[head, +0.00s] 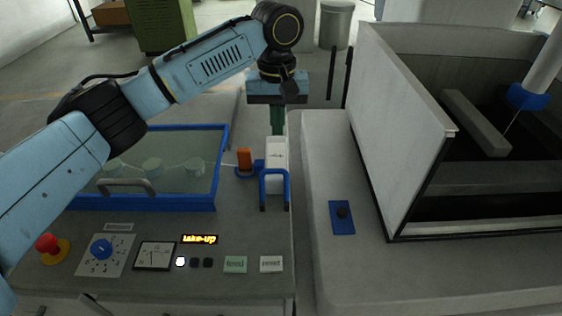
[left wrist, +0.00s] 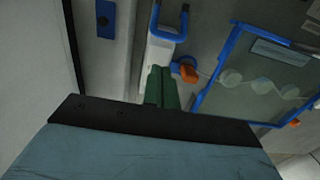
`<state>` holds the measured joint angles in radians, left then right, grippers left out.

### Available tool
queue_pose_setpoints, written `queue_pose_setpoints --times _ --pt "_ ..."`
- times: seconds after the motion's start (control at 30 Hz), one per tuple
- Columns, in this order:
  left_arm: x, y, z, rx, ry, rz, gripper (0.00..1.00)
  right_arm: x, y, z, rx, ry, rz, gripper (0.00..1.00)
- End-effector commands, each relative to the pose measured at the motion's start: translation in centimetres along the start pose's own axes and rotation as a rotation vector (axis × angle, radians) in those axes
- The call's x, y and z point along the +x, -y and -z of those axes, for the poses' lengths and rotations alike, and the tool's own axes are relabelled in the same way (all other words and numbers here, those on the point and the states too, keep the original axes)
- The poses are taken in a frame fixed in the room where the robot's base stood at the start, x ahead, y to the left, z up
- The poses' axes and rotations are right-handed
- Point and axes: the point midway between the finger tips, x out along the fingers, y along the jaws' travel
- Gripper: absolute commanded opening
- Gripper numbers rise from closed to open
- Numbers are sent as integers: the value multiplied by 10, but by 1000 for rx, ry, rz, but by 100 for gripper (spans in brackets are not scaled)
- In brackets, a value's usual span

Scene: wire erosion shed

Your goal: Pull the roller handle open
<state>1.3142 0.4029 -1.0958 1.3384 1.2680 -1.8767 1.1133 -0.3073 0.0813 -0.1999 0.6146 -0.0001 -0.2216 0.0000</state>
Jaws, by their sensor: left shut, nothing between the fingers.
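The roller handle (head: 274,172) is a blue U-shaped bar on a white block (head: 277,152) at the right of the grey console. It also shows at the top of the left wrist view (left wrist: 183,36). A small orange roller (head: 244,158) on a blue mount sits just left of the block. My left gripper (head: 278,130) has green fingers pointing down at the far end of the white block, beyond the handle and apart from it. Its fingers (left wrist: 161,88) are shut and empty. Whether the fingertips touch the block cannot be told. My right gripper is not in view.
A blue-framed glass cover (head: 218,170) with a grey handle lies left of the block. In front are a red button (head: 47,243), a dial (head: 101,249), a gauge and a lit display (head: 199,239). A tall white-walled tank (head: 405,125) stands at the right.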

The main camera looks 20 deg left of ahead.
Motion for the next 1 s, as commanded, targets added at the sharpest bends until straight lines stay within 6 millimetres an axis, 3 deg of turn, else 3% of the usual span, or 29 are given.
queue_pose_setpoints --times 0.33,0.47,0.8,1.0 --pt "0 0 0 1 -1 -1 0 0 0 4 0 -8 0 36" --pt "8 0 0 1 0 0 0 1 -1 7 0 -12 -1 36" --pt "68 0 0 1 1 1 0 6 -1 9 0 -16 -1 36" --pt "92 0 0 1 -1 0 0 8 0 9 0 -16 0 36"
